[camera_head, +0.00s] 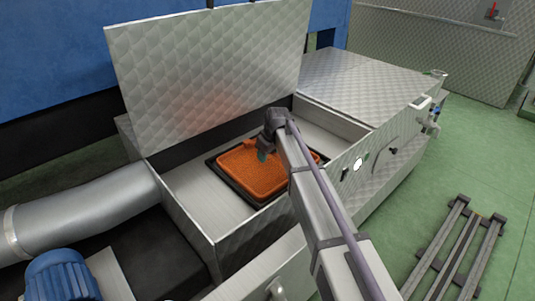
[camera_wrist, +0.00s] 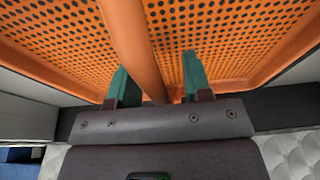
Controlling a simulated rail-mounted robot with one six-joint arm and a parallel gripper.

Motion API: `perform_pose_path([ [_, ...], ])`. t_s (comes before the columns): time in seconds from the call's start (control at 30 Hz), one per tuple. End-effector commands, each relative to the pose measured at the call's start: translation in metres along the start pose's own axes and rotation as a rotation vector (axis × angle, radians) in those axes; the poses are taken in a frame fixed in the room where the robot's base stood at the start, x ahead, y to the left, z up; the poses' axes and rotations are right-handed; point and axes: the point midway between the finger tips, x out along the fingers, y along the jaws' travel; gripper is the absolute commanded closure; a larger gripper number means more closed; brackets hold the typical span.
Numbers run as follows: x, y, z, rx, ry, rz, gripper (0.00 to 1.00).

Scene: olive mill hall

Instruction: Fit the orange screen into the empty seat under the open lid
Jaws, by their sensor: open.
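The orange perforated screen (camera_head: 250,180) lies inside the machine's box under the open lid (camera_head: 205,75). A black frame (camera_head: 228,186) shows around the screen's left and near edges, and the screen appears to lie flat within it. My arm hides part of its right side, so I cannot tell whether it is fully down all round. My gripper (camera_head: 263,156) is over the screen. In the wrist view its two teal fingers (camera_wrist: 157,85) are open, one on each side of the screen's orange bar (camera_wrist: 131,40), with gaps visible. The screen's holes (camera_wrist: 210,25) fill the upper picture.
Metal walls (camera_head: 190,215) surround the box, and a closed quilted cover (camera_head: 365,85) lies to its right. A large pipe (camera_head: 85,212) and a blue motor (camera_head: 62,275) are at left. Dark rails (camera_head: 455,250) lie on the green floor at right.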

Motion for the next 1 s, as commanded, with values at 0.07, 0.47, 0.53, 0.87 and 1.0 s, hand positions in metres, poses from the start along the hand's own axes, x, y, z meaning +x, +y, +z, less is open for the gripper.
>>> perform_pose_path([
  [0.07,-0.008,0.0,-0.001,0.0,0.0,0.0,0.55],
  [0.47,-0.1,0.0,-0.003,0.001,0.0,0.0,0.55],
  [0.53,-0.108,0.0,-0.002,0.001,0.0,0.0,0.55],
  [0.87,-0.107,0.0,0.0,0.0,0.0,0.0,0.55],
  [1.0,-0.107,0.0,0.0,0.0,0.0,0.0,0.55],
])
